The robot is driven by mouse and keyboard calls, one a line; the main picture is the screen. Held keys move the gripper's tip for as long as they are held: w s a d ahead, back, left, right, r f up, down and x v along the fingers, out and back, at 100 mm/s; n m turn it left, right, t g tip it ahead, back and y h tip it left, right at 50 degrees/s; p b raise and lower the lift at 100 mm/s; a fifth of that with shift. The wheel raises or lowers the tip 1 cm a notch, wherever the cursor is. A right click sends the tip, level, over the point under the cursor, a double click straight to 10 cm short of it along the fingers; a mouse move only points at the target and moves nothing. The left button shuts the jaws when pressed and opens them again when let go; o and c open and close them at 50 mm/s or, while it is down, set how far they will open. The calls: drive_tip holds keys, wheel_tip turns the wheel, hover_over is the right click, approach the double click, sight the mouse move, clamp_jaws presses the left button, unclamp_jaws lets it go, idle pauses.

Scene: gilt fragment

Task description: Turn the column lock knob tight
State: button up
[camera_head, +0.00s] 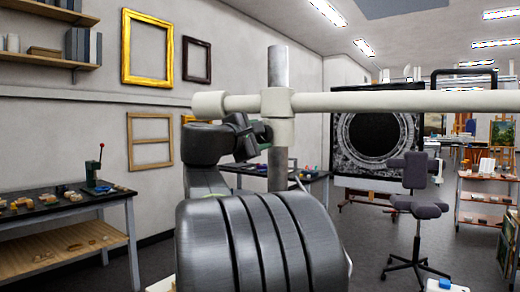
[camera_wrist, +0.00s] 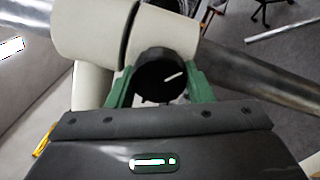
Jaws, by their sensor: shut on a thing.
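The column lock knob (camera_wrist: 160,76) is round and black, with a short white mark slanting up to the right. It sits on a cream clamp (camera_wrist: 170,30), which also shows in the head view (camera_head: 278,112) around a grey metal column (camera_head: 278,65). My gripper (camera_wrist: 160,88) has green fingers, one on each side of the knob, and is shut on it. In the head view my dark gripper (camera_head: 258,132) is at the left side of the clamp. The knob cannot be made out there.
A long cream horizontal arm (camera_head: 400,101) runs right from the clamp. A workbench (camera_head: 65,210) with small pieces stands at left. A dark stool (camera_head: 417,195) and a large round-patterned panel (camera_head: 350,130) stand at right. Grey floor between them is open.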

drive_tip(key=m+b, duration=0.1)
drive_tip(key=m, duration=0.1)
drive_tip(key=m+b, duration=0.2)
drive_tip(key=shift+f+m+b, duration=0.2)
drive_tip(key=shift+m+b, duration=0.1)
drive_tip(key=shift+r+m+h+b, duration=0.2)
drive_tip(key=shift+m+h+b, duration=0.2)
drive_tip(key=shift+m+b, duration=0.95)
drive_tip(key=shift+m, duration=0.55)
drive_tip(key=o, duration=1)
drive_tip(key=shift+r, duration=0.1)
drive_tip(key=v, duration=1.4)
drive_tip(key=shift+p, duration=0.3)
drive_tip(key=shift+w+d, duration=0.15)
drive_tip(key=x, duration=1.3)
drive_tip(key=shift+w+d, duration=0.15)
drive_tip(key=shift+w, duration=0.15)
